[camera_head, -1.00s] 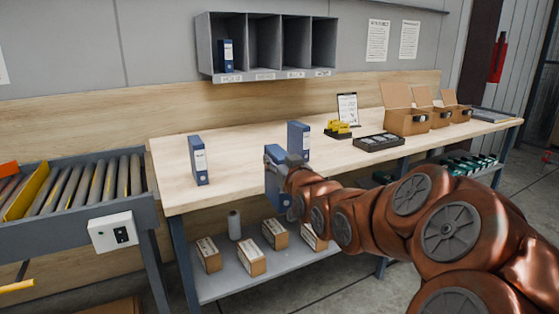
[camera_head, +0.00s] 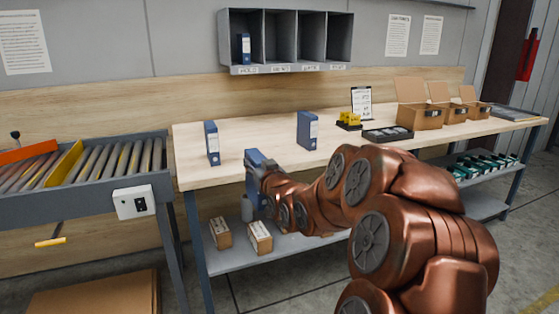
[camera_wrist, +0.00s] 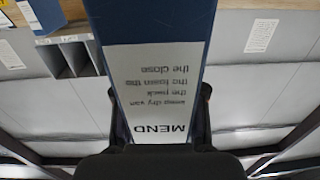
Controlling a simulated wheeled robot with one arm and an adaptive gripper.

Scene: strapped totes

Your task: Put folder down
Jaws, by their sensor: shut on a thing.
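My gripper (camera_head: 266,174) is shut on a blue folder (camera_head: 253,158) and holds it at the front edge of the workbench (camera_head: 235,136). In the wrist view the held folder (camera_wrist: 150,18) fills the middle between the fingers, its white label reading "MEND" upside down. One blue folder (camera_head: 212,143) stands upright on the bench at the left. Another (camera_head: 307,131) stands upright farther right. A third (camera_head: 244,48) stands in the leftmost compartment of the grey wall rack (camera_head: 285,70). The held folder's lower part is partly hidden by my gripper and arm.
A roller conveyor (camera_head: 100,163) adjoins the bench at the left. A black tray (camera_head: 388,135), yellow items (camera_head: 349,119) and open cardboard boxes (camera_head: 420,117) stand toward the right. Bare bench top lies between the two standing folders. Small boxes (camera_head: 260,237) stand on the lower shelf.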

